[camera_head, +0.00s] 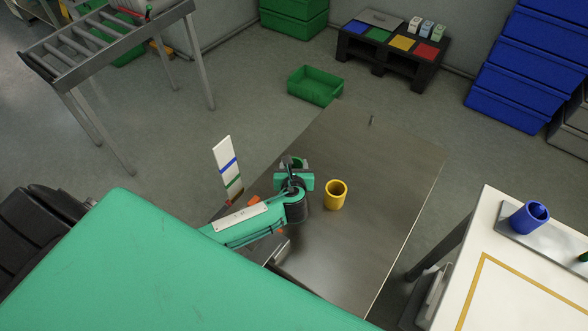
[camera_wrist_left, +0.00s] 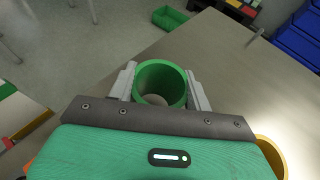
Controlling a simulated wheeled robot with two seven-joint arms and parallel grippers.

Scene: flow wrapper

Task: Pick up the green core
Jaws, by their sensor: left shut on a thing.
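The green core (camera_wrist_left: 160,84) is a hollow green cylinder, seen upright in the left wrist view between the fingers of my left gripper (camera_wrist_left: 160,88). The fingers touch its two sides and are shut on it. In the head view my left gripper (camera_head: 294,165) is over the metal table, and only a small part of the green core (camera_head: 297,162) shows past the wrist. I cannot tell whether the core still rests on the table. My right gripper is not in view.
A yellow core (camera_head: 336,195) stands on the metal table (camera_head: 385,170) just right of my left wrist. A white striped board (camera_head: 228,170) is at the left. A blue core (camera_head: 529,217) is on the white table at right. A green bin (camera_head: 315,86) lies beyond the table.

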